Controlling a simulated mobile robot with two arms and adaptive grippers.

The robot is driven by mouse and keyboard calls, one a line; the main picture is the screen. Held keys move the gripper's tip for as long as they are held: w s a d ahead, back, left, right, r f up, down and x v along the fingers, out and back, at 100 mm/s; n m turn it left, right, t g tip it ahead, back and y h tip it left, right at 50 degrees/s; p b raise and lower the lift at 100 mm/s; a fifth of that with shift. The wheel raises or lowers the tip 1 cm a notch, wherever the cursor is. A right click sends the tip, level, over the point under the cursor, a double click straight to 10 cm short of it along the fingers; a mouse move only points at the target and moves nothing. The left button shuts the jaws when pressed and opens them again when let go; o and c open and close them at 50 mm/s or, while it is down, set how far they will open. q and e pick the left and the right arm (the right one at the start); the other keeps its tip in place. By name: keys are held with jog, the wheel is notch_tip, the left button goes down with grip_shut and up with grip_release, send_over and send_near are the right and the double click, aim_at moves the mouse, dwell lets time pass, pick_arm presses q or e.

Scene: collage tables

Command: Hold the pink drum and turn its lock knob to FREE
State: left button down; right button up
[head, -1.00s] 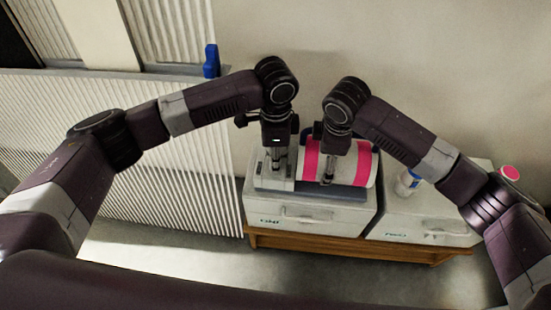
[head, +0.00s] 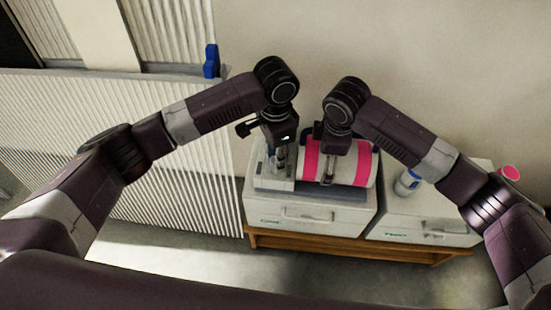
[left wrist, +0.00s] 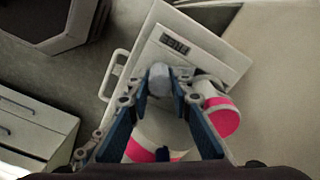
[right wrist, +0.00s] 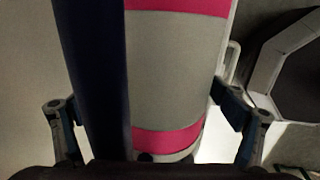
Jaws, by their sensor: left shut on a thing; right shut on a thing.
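The pink drum (head: 361,168), white with pink bands, lies on its side on the cabinet at the centre. Its banded body fills the middle of the right wrist view (right wrist: 178,75). My right gripper (head: 328,184) is shut on the drum, one finger at each side. The lock knob (left wrist: 160,78) is a small pale grey piece beside the drum's left end. My left gripper (head: 278,168) is shut on it, with the fingertips at its sides. In the head view the gripper hides the knob. I cannot read the knob's setting.
A blue object (head: 211,61) sits on the ledge at left.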

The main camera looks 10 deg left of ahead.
pick_arm(q)
jog(key=n, duration=1.3)
jog(key=shift+w, duration=0.1)
jog(key=shift+r+n, duration=0.1)
jog(key=shift+n, duration=0.2)
dwell(0.3)
jog(key=c, duration=1.7)
grip_release()
jog(key=shift+c, duration=0.2)
jog(key=shift+a, duration=0.1)
notch_tip(320, 180, up, 12)
